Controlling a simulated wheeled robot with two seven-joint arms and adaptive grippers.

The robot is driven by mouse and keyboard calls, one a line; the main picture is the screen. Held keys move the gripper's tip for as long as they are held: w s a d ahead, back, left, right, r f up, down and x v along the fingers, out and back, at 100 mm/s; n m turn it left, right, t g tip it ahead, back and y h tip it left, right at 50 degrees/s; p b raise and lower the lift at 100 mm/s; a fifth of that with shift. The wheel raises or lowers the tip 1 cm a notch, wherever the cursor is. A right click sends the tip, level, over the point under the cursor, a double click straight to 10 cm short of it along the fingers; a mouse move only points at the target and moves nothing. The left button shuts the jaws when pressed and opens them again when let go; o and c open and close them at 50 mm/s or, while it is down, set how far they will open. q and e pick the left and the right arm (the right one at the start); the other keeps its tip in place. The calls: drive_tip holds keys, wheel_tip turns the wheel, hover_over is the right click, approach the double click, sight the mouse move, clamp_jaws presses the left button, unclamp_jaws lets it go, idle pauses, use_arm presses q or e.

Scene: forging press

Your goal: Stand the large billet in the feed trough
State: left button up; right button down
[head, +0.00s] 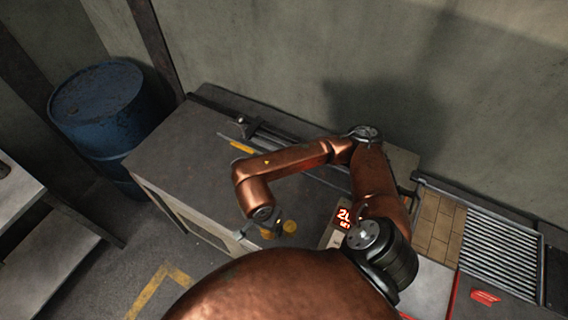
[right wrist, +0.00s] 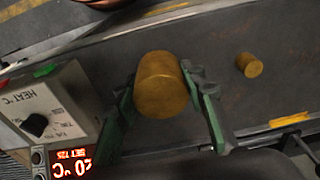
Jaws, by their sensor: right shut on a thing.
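The large billet (right wrist: 160,84) is a thick brass-coloured cylinder, with one round end facing the right wrist camera. My right gripper (right wrist: 168,98) has its green-edged fingers on both sides of it and is shut on it. In the head view the gripper (head: 276,229) is low at the bench's front edge, with the billet (head: 289,226) at its tips. I cannot tell whether the billet touches the bench. A dark rail-like channel (head: 268,137) along the bench's back may be the feed trough; my arm partly covers it. My left gripper is not in view.
A smaller brass billet (right wrist: 249,65) stands apart to the right in the wrist view. A heater box (right wrist: 48,110) with a knob and a red display (right wrist: 70,160) is on the left. A blue drum (head: 108,110) stands beside the bench (head: 185,150), whose left top is mostly clear.

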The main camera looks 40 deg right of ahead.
drive_tip(key=w+d+m+p, duration=0.1)
drive_tip(key=w+d, duration=0.1)
drive_tip(key=d, duration=1.6)
drive_tip(key=w+d+m+p, duration=0.1)
drive_tip(key=w+d+m, duration=0.1)
drive_tip(key=d, duration=1.6)
hover_over(336, 178)
wheel_tip(336, 178, down, 4)
drive_tip(key=shift+a, duration=0.15)
drive_tip(key=shift+f, duration=2.7)
drive_tip(key=c, duration=1.7)
unclamp_jaws()
drive_tip(key=shift+f, duration=0.2)
drive_tip(key=o, duration=0.5)
drive_tip(key=shift+s+r, duration=0.1)
drive_tip(key=shift+c, duration=0.2)
